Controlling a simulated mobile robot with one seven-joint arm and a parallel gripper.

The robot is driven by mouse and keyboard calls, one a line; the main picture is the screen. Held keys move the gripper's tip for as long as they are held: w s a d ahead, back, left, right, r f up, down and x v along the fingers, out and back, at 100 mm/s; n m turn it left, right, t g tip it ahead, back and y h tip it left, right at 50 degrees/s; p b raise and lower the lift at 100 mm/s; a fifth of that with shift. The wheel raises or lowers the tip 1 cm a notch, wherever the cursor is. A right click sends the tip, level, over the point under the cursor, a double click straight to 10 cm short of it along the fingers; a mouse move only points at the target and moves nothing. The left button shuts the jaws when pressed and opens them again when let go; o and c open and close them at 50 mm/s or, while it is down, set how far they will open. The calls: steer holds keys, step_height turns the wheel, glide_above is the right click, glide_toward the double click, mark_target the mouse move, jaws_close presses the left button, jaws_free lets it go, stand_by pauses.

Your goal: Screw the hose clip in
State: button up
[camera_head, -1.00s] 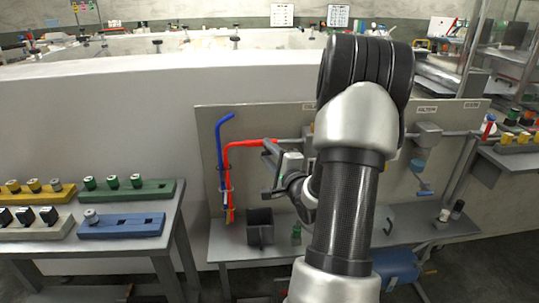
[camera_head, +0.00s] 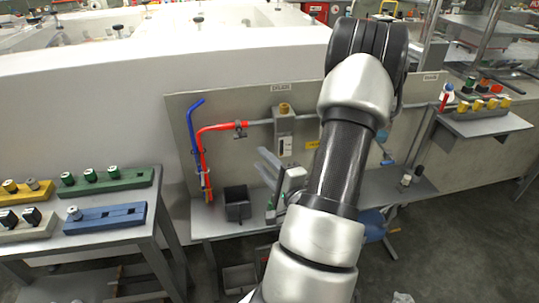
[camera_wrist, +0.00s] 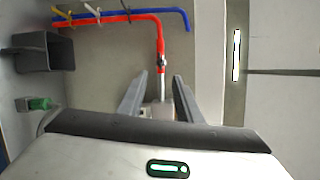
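The red hose (camera_head: 215,128) bends on the grey panel, and its right end meets a grey pipe. The hose clip (camera_head: 240,130) is a small dark piece at that end; it also shows in the wrist view (camera_wrist: 160,63), where its fine detail is too small to tell. My gripper (camera_head: 264,163) is below and to the right of the clip in the head view. In the wrist view my gripper (camera_wrist: 160,77) has its two fingers apart with nothing held between them. The clip and pipe line up with the gap between the fingers.
A blue hose (camera_head: 190,130) runs beside the red one. A dark open box (camera_head: 237,204) stands on the shelf below. A grey valve block (camera_head: 283,130) sits on the pipe right of the clip. A side table with a blue block (camera_head: 105,217) stands left.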

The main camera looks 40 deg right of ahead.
steer(key=shift+p+v, duration=0.6)
steer(key=shift+v, duration=0.8)
steer(key=m+y+b, duration=0.7)
steer(key=m+y, duration=0.1)
steer(key=m, duration=2.1)
glide_toward(244, 137)
steer(key=shift+m, duration=0.3)
steer(key=b+x, duration=0.1)
steer(key=x, duration=1)
steer(key=shift+w+f, duration=0.1)
steer(key=shift+w, duration=0.15)
